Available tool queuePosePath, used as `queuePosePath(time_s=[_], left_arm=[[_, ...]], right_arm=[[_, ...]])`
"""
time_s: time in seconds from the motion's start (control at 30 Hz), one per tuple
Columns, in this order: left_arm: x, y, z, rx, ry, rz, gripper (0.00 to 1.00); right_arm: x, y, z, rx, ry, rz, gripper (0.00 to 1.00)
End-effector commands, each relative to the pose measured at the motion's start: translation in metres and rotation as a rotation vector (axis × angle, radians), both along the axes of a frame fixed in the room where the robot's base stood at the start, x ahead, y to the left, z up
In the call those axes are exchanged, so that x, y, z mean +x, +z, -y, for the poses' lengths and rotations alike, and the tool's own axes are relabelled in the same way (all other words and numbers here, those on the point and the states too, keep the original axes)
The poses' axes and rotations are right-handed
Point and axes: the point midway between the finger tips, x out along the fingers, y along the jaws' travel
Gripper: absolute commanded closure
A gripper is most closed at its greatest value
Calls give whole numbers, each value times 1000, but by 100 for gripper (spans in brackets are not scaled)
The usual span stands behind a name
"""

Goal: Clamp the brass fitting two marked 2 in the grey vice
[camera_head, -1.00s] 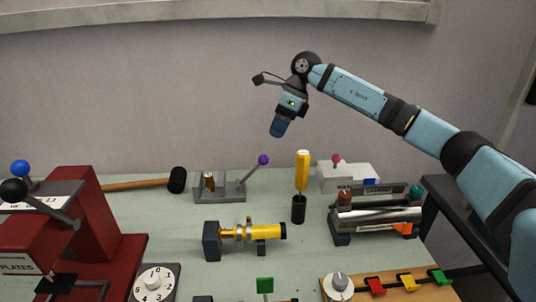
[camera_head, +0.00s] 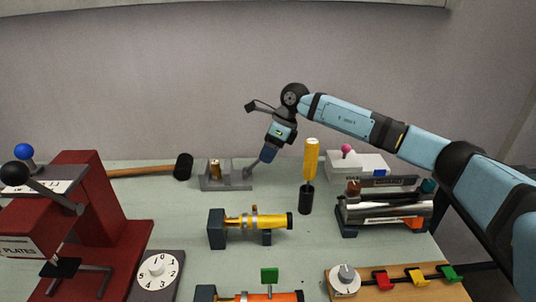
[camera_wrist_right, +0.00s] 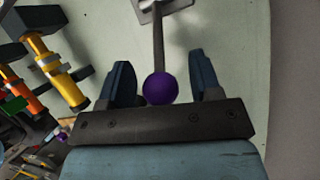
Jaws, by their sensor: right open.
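The grey vice (camera_head: 226,183) stands at the back of the bench, left of centre. A small brass fitting (camera_head: 215,168) stands upright in it; no number is legible, and I cannot tell whether the jaws touch it. The vice's lever (camera_head: 249,172) leans up to the right. Its purple ball knob (camera_wrist_right: 160,89) shows in the right wrist view, but is hidden behind my gripper in the head view. My right gripper (camera_head: 267,154) is open, pointing down at the lever's end. In the wrist view its fingers (camera_wrist_right: 161,72) stand either side of the knob, apart from it. My left gripper is out of view.
A yellow-handled tool (camera_head: 311,160) stands upright in a black holder right of the vice. A hammer (camera_head: 183,166) lies to the left. A yellow pump tube (camera_head: 268,221) sits in front. A red press (camera_head: 90,190) fills the left side.

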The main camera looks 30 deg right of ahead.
Motion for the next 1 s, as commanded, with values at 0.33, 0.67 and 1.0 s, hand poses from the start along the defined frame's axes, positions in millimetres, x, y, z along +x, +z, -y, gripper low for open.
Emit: queuePosePath(time_s=[0.33,0.67,1.0], left_arm=[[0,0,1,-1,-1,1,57],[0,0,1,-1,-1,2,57],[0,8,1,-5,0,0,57]], right_arm=[[1,-9,-4,0,0,-2,42],[1,-9,-4,0,1,-1,99],[3,-3,-7,-37,2,-18,100]])
